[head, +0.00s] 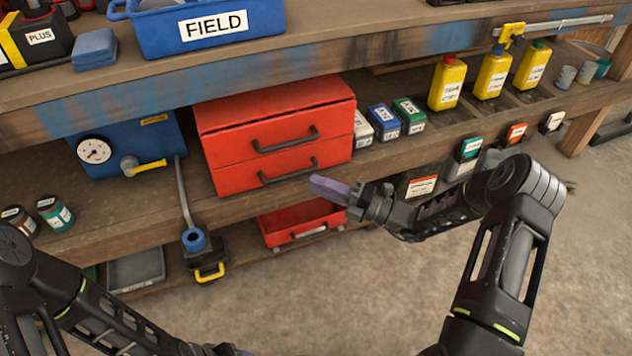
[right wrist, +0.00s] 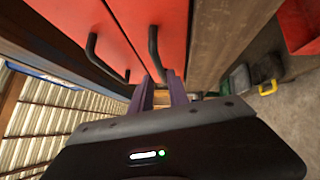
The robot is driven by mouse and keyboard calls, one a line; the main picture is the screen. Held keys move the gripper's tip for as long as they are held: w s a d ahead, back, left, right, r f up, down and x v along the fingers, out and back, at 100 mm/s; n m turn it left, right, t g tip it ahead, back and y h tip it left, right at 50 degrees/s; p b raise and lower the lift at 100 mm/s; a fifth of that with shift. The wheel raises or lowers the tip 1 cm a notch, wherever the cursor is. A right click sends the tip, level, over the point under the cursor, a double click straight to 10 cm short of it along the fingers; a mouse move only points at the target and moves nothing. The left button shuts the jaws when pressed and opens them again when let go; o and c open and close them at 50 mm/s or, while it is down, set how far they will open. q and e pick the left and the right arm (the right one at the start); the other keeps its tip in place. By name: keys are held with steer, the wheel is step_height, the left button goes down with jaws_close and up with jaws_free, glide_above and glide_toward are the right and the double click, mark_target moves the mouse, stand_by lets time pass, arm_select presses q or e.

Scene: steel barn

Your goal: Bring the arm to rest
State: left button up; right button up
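My right gripper (head: 318,188) is just in front of the red two-drawer chest (head: 225,160), near the right end of its lower drawer handle (head: 290,174). In the right wrist view its two purple fingers (right wrist: 163,88) stand apart with a narrow gap, and a dark handle (right wrist: 154,50) ends close to the fingertips. I cannot tell whether they touch it. Nothing is seen held. Both drawers look shut. My left arm crosses the lower left of the head view; only a small purple bit of its gripper (head: 228,350) shows at the bottom edge.
The bench top holds a blue FIELD bin (head: 212,30). The shelf holds a blue gauge box (head: 130,150), small boxes and yellow bottles (head: 447,84). Below are a red tray (head: 303,224) and a yellow-handled item (head: 207,262). Floor (head: 590,270) at the right is clear.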

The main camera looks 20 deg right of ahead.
stand_by(0.3)
steer(key=s+a+f+n+g+h, duration=0.3)
steer(key=s+f+n+g+h, duration=0.25)
steer(key=s+f+n, duration=0.9)
steer(key=s+a+f+n+g+h, duration=0.2)
steer(key=s+f+n+g+h, duration=0.4)
steer(key=s+f+n, duration=0.8)
steer(key=a+r+n, duration=0.6)
steer(key=a+n, duration=0.1)
steer(key=n, duration=0.5)
arm_select(q)
step_height(320, 180, up, 30)
steer(key=s+d+p, duration=0.1)
steer(key=s+p, duration=0.1)
steer(key=p, duration=2.8)
steer(key=shift+d, duration=0.4)
arm_select(e)
step_height(320, 180, up, 29)
steer(key=s+a, duration=0.1)
steer(key=shift+s+a+r+y, duration=0.2)
steer(key=shift+s+a+y, duration=0.15)
steer(key=shift+a+y, duration=0.1)
